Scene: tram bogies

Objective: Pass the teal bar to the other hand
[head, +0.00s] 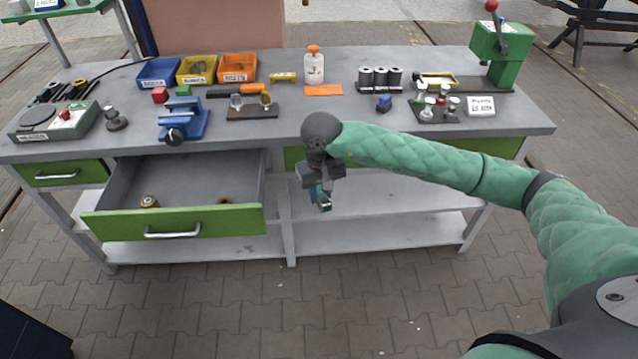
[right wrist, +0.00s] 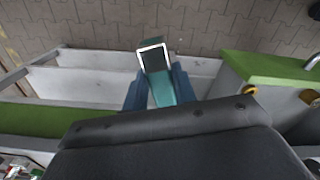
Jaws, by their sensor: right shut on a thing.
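The teal bar (right wrist: 160,80) is held between the blue fingers of my right gripper (right wrist: 153,88); its light-rimmed square end points away from the wrist. In the head view the right gripper (head: 320,190) hangs in front of the bench's lower shelf, and the small end of the teal bar (head: 323,204) shows below it. The gripper is shut on the bar, apart from the bench. My left gripper is not in view.
The green-topped workbench drawer (head: 175,222) stands open to the left, with brass parts inside. The benchtop (head: 330,135) holds bins, a blue vise (head: 183,118), a bottle and a green press (head: 500,50).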

